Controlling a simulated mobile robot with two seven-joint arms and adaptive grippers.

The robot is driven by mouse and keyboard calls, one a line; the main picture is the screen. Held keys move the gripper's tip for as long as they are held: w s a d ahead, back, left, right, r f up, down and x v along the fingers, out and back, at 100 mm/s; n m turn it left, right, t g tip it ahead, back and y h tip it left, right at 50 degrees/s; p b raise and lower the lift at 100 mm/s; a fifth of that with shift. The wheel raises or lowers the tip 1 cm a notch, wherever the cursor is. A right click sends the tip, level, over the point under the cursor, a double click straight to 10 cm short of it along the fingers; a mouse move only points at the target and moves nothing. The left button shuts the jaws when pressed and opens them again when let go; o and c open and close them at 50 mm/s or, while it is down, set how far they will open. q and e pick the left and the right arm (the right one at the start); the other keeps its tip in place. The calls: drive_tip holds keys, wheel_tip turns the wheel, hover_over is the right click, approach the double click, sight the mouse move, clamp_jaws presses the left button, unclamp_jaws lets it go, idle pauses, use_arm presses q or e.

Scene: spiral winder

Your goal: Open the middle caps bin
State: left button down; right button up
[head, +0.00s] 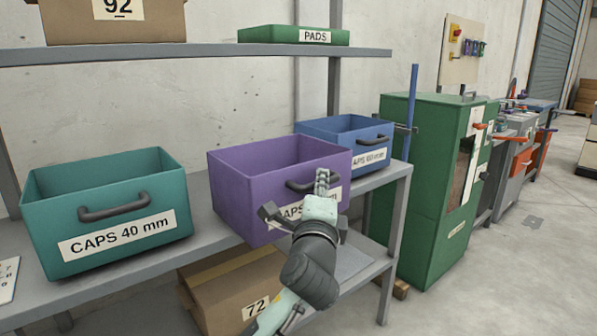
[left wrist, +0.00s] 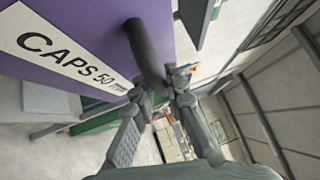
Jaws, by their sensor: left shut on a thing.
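The middle caps bin (head: 228,190) is a purple open-topped box labelled CAPS 50 mm, between a teal bin and a blue bin on the grey shelf. Its front juts out past the shelf's front edge. Its dark bar handle (head: 298,186) is on the front face, above the partly hidden label. My left gripper (head: 321,184) is at the right part of this handle. In the left wrist view the fingers (left wrist: 162,88) are closed around the end of the dark handle (left wrist: 143,50), beside the purple front (left wrist: 90,25). My right gripper is not in view.
The teal CAPS 40 mm bin (head: 60,235) stands to the left and the blue CAPS 60 mm bin (head: 325,130) to the right. A cardboard box (head: 222,290) sits below. A green cabinet (head: 415,180) stands right of the shelf. Open floor lies at the right front.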

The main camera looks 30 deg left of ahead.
use_arm(q)
drive_tip(key=shift+s+d+f, duration=0.1)
drive_tip(key=shift+s+d, duration=0.15)
drive_tip(key=shift+d, duration=0.45)
drive_tip(key=c, duration=1.5)
unclamp_jaws()
drive_tip(key=shift+c, duration=0.2)
drive_tip(key=v, duration=1.2)
drive_tip(key=shift+s, duration=0.1)
